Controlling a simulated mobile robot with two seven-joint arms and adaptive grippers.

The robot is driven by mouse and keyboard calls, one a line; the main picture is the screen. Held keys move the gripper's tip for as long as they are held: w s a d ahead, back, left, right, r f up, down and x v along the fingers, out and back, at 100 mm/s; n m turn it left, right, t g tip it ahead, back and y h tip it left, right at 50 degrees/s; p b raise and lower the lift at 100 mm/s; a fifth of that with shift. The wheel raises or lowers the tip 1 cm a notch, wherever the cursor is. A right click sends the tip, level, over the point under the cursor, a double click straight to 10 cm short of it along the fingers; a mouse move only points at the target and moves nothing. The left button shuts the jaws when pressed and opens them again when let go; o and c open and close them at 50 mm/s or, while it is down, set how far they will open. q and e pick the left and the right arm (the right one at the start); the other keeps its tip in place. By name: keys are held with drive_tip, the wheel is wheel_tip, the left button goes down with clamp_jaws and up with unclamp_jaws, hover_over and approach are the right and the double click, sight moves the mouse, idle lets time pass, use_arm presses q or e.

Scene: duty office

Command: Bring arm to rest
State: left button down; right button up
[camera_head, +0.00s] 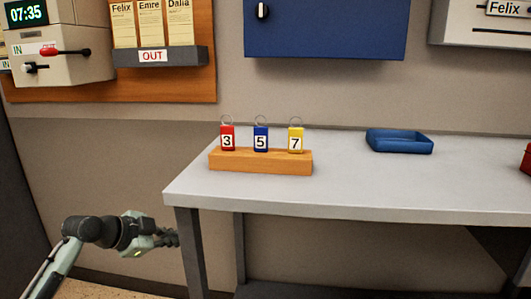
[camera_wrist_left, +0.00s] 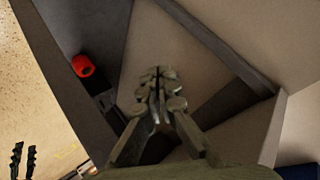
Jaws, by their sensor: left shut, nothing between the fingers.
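My left gripper (camera_head: 172,238) comes in from the lower left in the head view. It is in the air left of the table's front left leg and below the tabletop, touching nothing that I can see. In the left wrist view its fingers (camera_wrist_left: 158,80) are together with nothing between them.
A grey table (camera_head: 350,190) holds a wooden block (camera_head: 260,162) with red, blue and yellow numbered key tags, and a blue tray (camera_head: 400,142). A blue cabinet (camera_head: 325,28) and an OUT card rack (camera_head: 160,57) are on the wall. A red object (camera_wrist_left: 83,65) shows in the wrist view.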

use_arm(q)
drive_tip(key=s+f+n+g+y+p, duration=0.1)
drive_tip(key=s+f+n+g+y, duration=0.35)
drive_tip(key=s+f, duration=1.05)
drive_tip(key=s+a+f+n+y, duration=0.1)
drive_tip(key=s+f+n, duration=0.3)
drive_tip(key=s, duration=0.5)
drive_tip(key=s+a+f+n+g+y+p, duration=0.1)
drive_tip(key=s+a+f+n, duration=0.3)
drive_tip(key=s+f, duration=0.4)
drive_tip(key=shift+s+a+f+n+y, duration=0.2)
drive_tip(key=shift+s+n+y, duration=0.25)
drive_tip(key=shift+s, duration=0.8)
use_arm(e)
wheel_tip(320, 180, down, 6)
drive_tip(key=s+d+g, duration=0.1)
drive_tip(key=shift+s+d+r+g, duration=0.15)
drive_tip(key=shift+s+d+g, duration=0.05)
drive_tip(key=shift+s+g, duration=0.15)
use_arm(q)
drive_tip(key=c, duration=2.2)
unclamp_jaws()
